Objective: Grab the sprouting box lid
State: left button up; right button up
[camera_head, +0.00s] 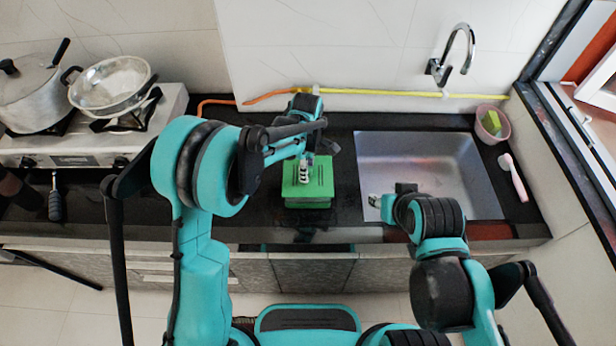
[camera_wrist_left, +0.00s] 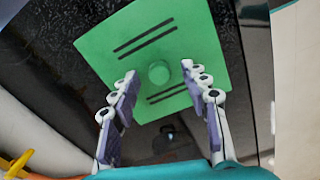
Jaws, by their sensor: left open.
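The sprouting box lid (camera_head: 318,188) is a flat green square with dark slots, on top of a green box (camera_head: 308,204) on the counter left of the sink. The left wrist view shows the lid (camera_wrist_left: 200,45) from above, with a round knob (camera_wrist_left: 158,73) at its centre. My left gripper (camera_head: 304,170) is over the lid. In the left wrist view its open fingers (camera_wrist_left: 159,78) stand on either side of the knob, with gaps between. My right gripper (camera_head: 377,201) is low at the sink's front left corner, and its finger gap is unclear.
The metal sink (camera_head: 435,165) lies right of the box, with a tap (camera_head: 455,50) behind it. A stove with a pot (camera_head: 28,95) and a pan (camera_head: 110,85) is at left. A yellow hose (camera_head: 400,92) runs along the wall. A pink bowl (camera_head: 488,132) stands at right.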

pick_arm(q)
jog(key=shift+s, duration=0.1)
grip_shut()
jog(key=shift+r, duration=0.15)
